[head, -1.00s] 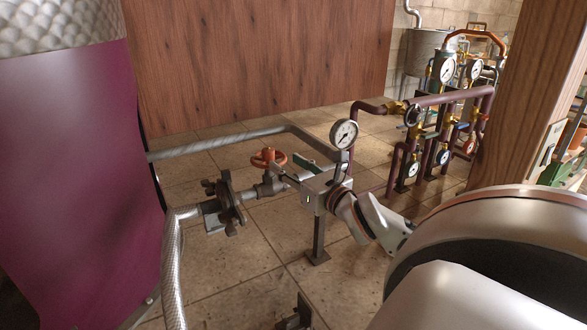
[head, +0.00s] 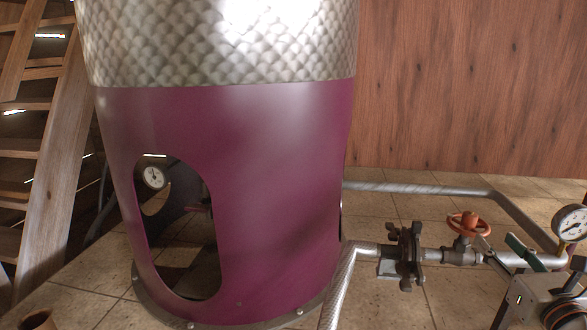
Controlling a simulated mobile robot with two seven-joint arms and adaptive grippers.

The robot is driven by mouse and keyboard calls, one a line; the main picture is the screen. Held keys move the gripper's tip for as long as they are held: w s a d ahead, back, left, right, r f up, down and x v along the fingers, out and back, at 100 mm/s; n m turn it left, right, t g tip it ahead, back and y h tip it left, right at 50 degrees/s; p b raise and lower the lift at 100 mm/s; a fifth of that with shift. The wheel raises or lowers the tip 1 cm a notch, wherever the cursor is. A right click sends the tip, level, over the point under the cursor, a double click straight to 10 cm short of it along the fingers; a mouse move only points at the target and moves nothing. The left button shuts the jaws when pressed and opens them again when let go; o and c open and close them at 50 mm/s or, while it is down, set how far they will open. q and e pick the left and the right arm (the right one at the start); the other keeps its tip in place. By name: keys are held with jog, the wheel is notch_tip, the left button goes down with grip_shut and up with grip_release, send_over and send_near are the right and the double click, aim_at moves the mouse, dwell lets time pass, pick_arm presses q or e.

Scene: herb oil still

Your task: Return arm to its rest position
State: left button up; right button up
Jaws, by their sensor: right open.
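My right gripper (head: 499,246) is in the lower right of the head view, with its body and wrist cut off by the frame edge. Its two dark fingers are apart and nothing shows between them. They point up and left toward the valve with the red handwheel (head: 468,222), just right of it. I cannot tell whether a finger touches the valve or the pipe behind. My left gripper is out of view.
A large purple still (head: 275,190) with a quilted metal top fills the middle. A pressure gauge (head: 572,223) stands close to my right gripper. A flanged pipe joint (head: 404,254) is left of the handwheel. Wooden stairs (head: 45,150) rise at left.

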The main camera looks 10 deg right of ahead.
jog(key=s+a+f+m+g+y, duration=0.2)
jog(key=s+a+f+m, duration=0.2)
jog(key=a+f+m, duration=0.6)
jog(key=s+a+f+m+g+y, duration=0.2)
jog(key=s+a+f+m, duration=0.3)
jog(key=f, duration=1.3)
jog(key=s+a+f+m+g+y, duration=0.2)
jog(key=s+a+f+m, duration=0.3)
jog(key=a+f+m, duration=0.9)
jog(key=shift+a+m+g+y, duration=0.3)
jog(key=shift+m+g, duration=0.1)
jog(key=shift+m, duration=0.3)
